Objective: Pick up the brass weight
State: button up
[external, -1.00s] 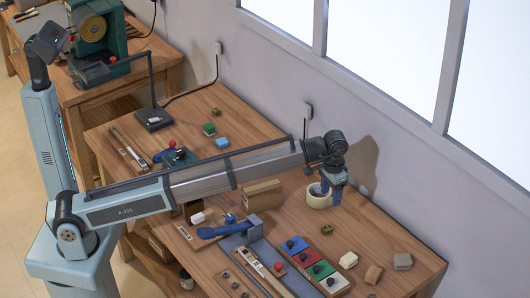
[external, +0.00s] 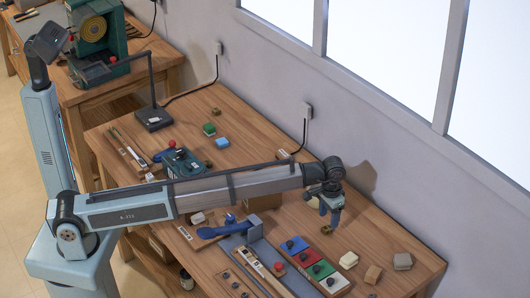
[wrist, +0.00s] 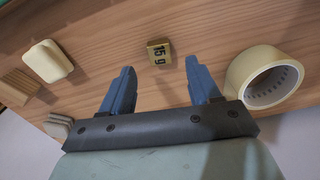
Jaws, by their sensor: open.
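A small brass weight (wrist: 160,52) marked "15 g" lies on the wooden bench, just beyond and between my fingertips in the wrist view. In the external view the brass weight (external: 327,230) shows just below my gripper (external: 331,213). My gripper also shows in the wrist view (wrist: 160,75), with its two blue fingers spread apart and nothing between them. The fingers point down toward the bench, above the weight and apart from it.
A cream tape roll (wrist: 268,80) lies close to the right finger. A cream block (wrist: 47,61) lies to the left. Coloured tiles (external: 308,257) sit in front of the weight. Other small brass pieces (external: 214,110) lie farther back. The wall and window border the bench.

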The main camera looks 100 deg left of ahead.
aim_at(327, 227)
notch_tip(327, 227, down, 4)
jog(key=shift+s+d+f, duration=0.1)
jog(key=shift+f, duration=0.1)
jog(key=c, duration=1.1)
